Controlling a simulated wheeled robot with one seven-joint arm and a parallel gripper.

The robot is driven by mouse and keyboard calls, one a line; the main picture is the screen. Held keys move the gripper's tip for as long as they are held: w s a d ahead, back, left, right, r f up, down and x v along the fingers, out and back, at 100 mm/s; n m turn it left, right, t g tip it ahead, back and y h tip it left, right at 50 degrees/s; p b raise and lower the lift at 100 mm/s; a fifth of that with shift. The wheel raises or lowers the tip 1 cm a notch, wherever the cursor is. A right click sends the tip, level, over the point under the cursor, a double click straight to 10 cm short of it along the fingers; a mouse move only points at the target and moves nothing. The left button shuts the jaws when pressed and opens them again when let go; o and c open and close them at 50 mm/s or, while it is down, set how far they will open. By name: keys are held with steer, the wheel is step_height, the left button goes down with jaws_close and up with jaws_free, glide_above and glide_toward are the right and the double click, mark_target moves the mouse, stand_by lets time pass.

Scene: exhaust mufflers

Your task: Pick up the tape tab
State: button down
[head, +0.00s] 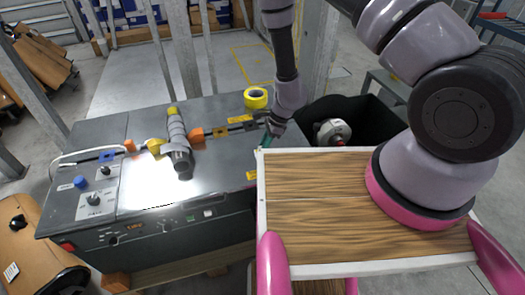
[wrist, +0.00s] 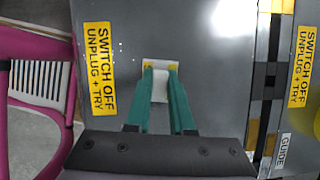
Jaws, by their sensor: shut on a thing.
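The tape tab (wrist: 160,66) looks like a small pale piece with yellow patches, seen at my fingertips in the wrist view. My gripper (wrist: 159,84) has two green fingers closed on the tab, with a white part of it showing between them. The grey machine top lies behind the tab. I cannot tell whether the tab still touches that surface. In the head view my gripper (head: 268,139) is at the right end of the machine top, and the tab is hidden there.
The grey machine (head: 215,178) carries a grey cylindrical muffler-like part (head: 177,140) and a yellow tape roll (head: 256,97). A black bin (head: 365,118) with a pale round object stands right of my gripper. Yellow warning labels (wrist: 99,68) flank the fingers.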

steer(key=shift+r, duration=0.1)
step_height(320, 180, up, 10)
steer(key=shift+f, duration=0.1)
stand_by(0.4)
steer(key=shift+w, duration=0.1)
stand_by(0.4)
